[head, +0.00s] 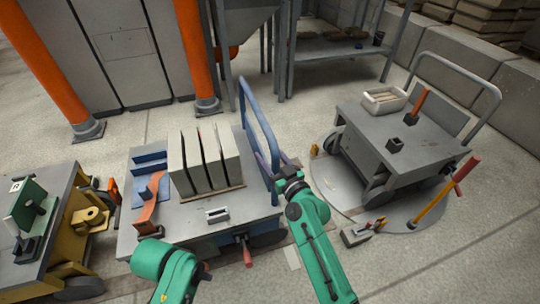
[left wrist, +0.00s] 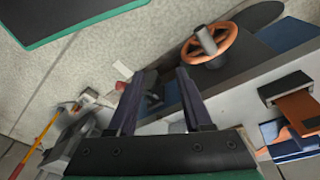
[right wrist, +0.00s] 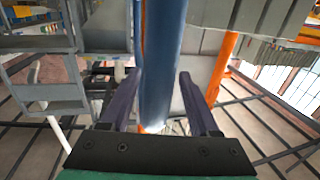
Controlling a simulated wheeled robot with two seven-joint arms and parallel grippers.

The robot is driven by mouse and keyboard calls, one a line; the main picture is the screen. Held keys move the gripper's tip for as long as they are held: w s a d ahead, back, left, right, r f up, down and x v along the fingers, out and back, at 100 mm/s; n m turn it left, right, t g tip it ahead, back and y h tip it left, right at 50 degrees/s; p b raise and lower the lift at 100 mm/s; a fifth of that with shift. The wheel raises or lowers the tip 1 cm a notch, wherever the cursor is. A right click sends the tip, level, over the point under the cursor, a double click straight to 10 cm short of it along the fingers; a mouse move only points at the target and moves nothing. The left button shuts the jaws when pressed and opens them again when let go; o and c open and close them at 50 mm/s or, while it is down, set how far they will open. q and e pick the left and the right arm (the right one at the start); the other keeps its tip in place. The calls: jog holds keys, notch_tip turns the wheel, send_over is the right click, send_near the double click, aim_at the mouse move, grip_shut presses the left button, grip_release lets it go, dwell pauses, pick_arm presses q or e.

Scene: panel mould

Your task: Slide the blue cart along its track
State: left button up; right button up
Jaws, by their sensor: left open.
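The blue cart (head: 190,225) stands in the middle of the head view. It has a grey deck, a blue tray at its left and a tall blue handle (head: 262,125) at its right end. My right gripper (head: 280,170) is at this handle. In the right wrist view, the blue handle bar (right wrist: 160,60) runs between the spread fingers of the right gripper (right wrist: 160,100). My left gripper (left wrist: 158,95) is open and empty in the left wrist view, near the cart's side and an orange handwheel (left wrist: 212,48). The head view does not show its fingers clearly.
Grey upright slabs (head: 205,160) stand on the cart's deck. A yellow cart (head: 85,220) is close on the left. A grey trolley (head: 400,130) stands on a round plate at the right, with a red-and-yellow lever (head: 440,195) beside it. Floor at lower right is clear.

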pick_arm(q)
jog(key=f, duration=0.1)
jog(key=f+p, duration=0.1)
jog(key=f, duration=0.2)
jog(key=shift+w+a+f+p, duration=0.15)
jog(key=shift+w+f+p, duration=0.15)
jog(key=shift+p, duration=0.1)
pick_arm(e)
jog(key=v, duration=1.4)
jog(key=shift+s, duration=0.25)
jog(key=shift+d+f, duration=0.1)
